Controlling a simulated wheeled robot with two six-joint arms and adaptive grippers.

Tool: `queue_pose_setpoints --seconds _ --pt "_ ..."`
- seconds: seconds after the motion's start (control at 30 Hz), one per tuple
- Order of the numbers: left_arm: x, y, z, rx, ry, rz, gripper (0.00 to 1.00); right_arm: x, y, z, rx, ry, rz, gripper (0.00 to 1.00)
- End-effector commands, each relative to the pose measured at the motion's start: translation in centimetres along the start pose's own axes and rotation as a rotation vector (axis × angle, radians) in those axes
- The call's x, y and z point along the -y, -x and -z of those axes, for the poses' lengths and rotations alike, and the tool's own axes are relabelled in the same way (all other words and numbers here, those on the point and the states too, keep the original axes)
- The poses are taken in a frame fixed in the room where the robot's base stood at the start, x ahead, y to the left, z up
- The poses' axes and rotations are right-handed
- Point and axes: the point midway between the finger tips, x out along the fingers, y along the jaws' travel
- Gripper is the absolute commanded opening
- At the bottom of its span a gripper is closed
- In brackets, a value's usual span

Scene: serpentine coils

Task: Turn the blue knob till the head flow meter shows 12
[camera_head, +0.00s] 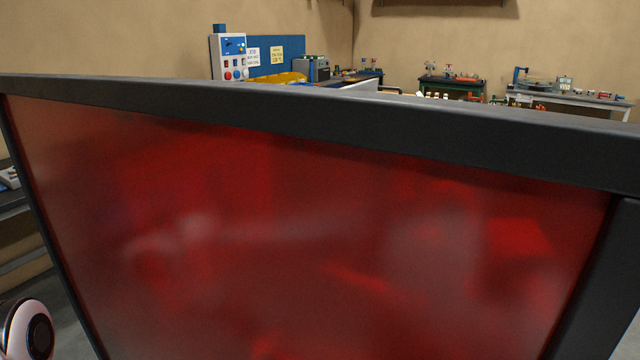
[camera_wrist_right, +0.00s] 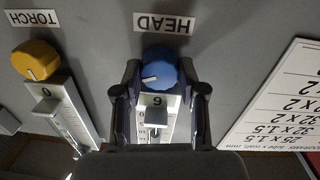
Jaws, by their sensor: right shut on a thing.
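In the right wrist view, the blue knob (camera_wrist_right: 158,74) sits on a grey panel by an upside-down HEAD label (camera_wrist_right: 164,23). My right gripper (camera_wrist_right: 159,66) has a finger on each side of it and is shut on it. The knob's white pointer mark faces left in the picture. The head flow meter (camera_wrist_right: 156,118) is a pale strip just below the knob, between my fingers. A single upside-down digit shows at its knob end, a 6 or a 9; I cannot tell the reading. The head view shows neither knob nor grippers.
A yellow knob (camera_wrist_right: 36,60) labelled TORCH, with its own meter strip (camera_wrist_right: 66,110), is to the left. A printed chart (camera_wrist_right: 282,100) is to the right. A dark-framed red translucent screen (camera_head: 300,230) blocks most of the head view; benches (camera_head: 450,85) stand beyond.

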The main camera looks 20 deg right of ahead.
Motion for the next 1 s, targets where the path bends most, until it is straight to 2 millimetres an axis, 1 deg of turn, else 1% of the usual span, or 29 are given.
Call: queue_pose_setpoints --seconds 0.03,0.2,0.33,0.6,1.0 --pt "0.0 1.3 0.0 0.0 0.0 0.0 0.0 0.0 0.0 0.6 0.002 -0.036 0.001 0.06" --pt "0.0 2.8 0.0 0.0 0.0 0.0 0.0 0.0 0.0 0.5 0.007 -0.16 0.003 0.06" --pt "0.0 3.6 0.0 0.0 0.0 0.0 0.0 0.0 0.0 0.3 0.01 -0.242 0.004 0.06" --pt "0.0 4.4 0.0 0.0 0.0 0.0 0.0 0.0 -0.1 0.2 0.014 -0.343 0.006 0.06" --pt "0.0 4.4 0.0 0.0 0.0 0.0 0.0 0.0 -0.1 0.1 0.014 -0.362 0.007 0.06"
